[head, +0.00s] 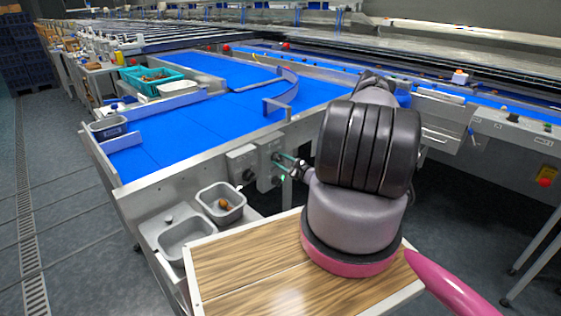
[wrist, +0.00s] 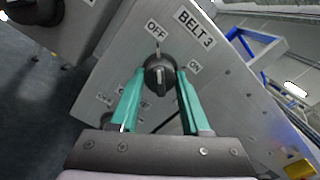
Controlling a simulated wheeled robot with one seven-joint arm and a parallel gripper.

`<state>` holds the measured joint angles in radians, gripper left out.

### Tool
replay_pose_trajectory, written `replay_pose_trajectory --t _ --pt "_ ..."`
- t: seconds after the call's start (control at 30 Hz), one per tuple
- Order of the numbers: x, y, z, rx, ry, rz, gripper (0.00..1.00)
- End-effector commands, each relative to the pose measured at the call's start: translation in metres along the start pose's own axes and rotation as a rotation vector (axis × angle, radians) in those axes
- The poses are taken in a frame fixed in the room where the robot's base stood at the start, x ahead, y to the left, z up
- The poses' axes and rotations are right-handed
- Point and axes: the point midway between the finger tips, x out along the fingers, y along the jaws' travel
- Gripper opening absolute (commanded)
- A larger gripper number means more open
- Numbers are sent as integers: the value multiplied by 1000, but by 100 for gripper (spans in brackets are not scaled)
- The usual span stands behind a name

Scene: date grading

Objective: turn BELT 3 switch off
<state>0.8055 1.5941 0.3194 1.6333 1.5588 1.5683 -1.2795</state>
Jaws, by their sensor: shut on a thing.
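The BELT 3 switch (wrist: 159,76) is a dark round knob on a grey metal panel. In the wrist view its OFF label is above the knob and its ON label is to the right. The knob's grip ridge is near upright in the picture, its upper end towards OFF. My gripper (wrist: 160,88) has green fingers on both sides of the knob and is shut on it. In the head view my gripper (head: 286,163) is at the switch box (head: 268,174) on the blue belt's front side. The knob is too small to read there.
Another switch box (head: 241,162) stands just left of this one. Grey bins (head: 185,238) are at the front left, one holding a brown date (head: 223,204). A wooden-topped table (head: 240,277) lies below my arm. The blue belt (head: 190,125) is largely clear.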

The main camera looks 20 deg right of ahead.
Motion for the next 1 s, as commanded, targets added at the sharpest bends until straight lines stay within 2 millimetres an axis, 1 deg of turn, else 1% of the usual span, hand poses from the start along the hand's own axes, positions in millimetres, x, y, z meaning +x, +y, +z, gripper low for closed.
replay_pose_trajectory --t 0.03,0.07,0.1,0.13,0.43,0.57,0.67,0.8,1.0 --pt "-1 1 -1 -1 3 2 0" --pt "-1 1 -1 -1 3 2 54" --pt "-1 1 -1 0 2 2 69" --pt "-1 1 -1 0 2 2 76" --pt "-1 0 0 0 1 1 76" --pt "-10 0 -1 1 2 -1 76" --pt "-26 -1 -1 2 3 -1 76" --pt "-56 -1 -1 2 4 -1 76" --pt "-92 0 -2 1 4 -1 76"
